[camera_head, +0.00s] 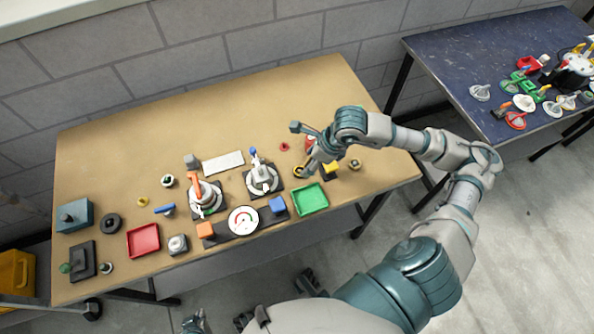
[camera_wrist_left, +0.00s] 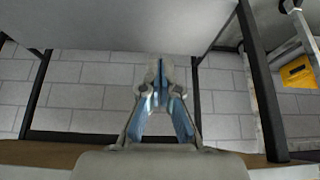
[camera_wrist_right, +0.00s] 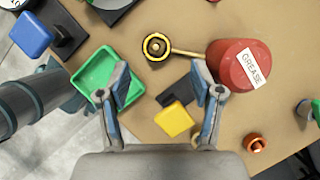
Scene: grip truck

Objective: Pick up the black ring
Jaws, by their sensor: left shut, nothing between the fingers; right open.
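A black ring (camera_head: 111,223) lies flat on the brown table at its left end, between a teal box and a red tray.
Near my right gripper are a green tray (camera_head: 309,198) and a red grease can (camera_wrist_right: 240,65). The back left of the table is clear.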

